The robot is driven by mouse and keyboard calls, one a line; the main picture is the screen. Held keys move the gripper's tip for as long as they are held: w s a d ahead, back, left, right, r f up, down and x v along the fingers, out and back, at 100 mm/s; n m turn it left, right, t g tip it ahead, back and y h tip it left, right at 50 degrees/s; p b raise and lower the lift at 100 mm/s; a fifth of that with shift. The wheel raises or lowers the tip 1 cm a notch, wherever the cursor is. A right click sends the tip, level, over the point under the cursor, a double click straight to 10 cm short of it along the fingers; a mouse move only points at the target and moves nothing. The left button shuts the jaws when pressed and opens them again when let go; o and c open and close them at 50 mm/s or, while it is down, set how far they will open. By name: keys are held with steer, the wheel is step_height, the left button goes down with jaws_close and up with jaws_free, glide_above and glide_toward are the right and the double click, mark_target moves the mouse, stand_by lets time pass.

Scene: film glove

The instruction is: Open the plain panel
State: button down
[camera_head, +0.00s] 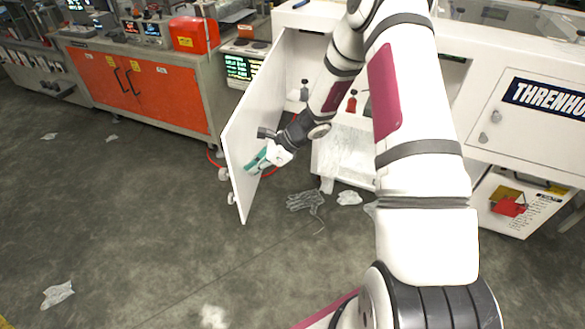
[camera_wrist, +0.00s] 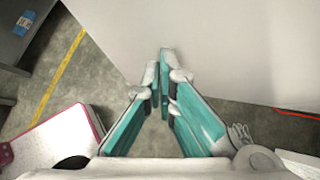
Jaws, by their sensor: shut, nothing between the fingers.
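The plain white panel (camera_head: 243,150) is a door on the white machine, and it stands swung open toward the left. Small knobs show on its outer side near the free edge. My gripper (camera_head: 255,163) is at the inner face of the panel, near its lower free part. In the wrist view, the panel (camera_wrist: 225,50) fills the upper right as a white surface. My gripper (camera_wrist: 163,85) has its teal fingers together at the tips with nothing between them. The tips are close to the panel; I cannot tell if they touch it.
The open cabinet holds small bottles (camera_head: 351,101). White sheets (camera_head: 345,150) hang from its lower part. A glove (camera_head: 305,202) and scraps lie on the floor. An orange-door bench (camera_head: 145,90) stands at left. A closed door (camera_head: 525,115) is at right. Floor left of the panel is mostly clear.

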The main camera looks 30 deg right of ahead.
steer(key=w+a+m+t+h+b, duration=0.1)
steer(key=w+a+m+b, duration=0.2)
steer(key=w+a, duration=1.5)
steer(key=shift+w+t+b, duration=0.15)
steer(key=shift+t+b, duration=0.25)
steer(key=shift+b, duration=1.75)
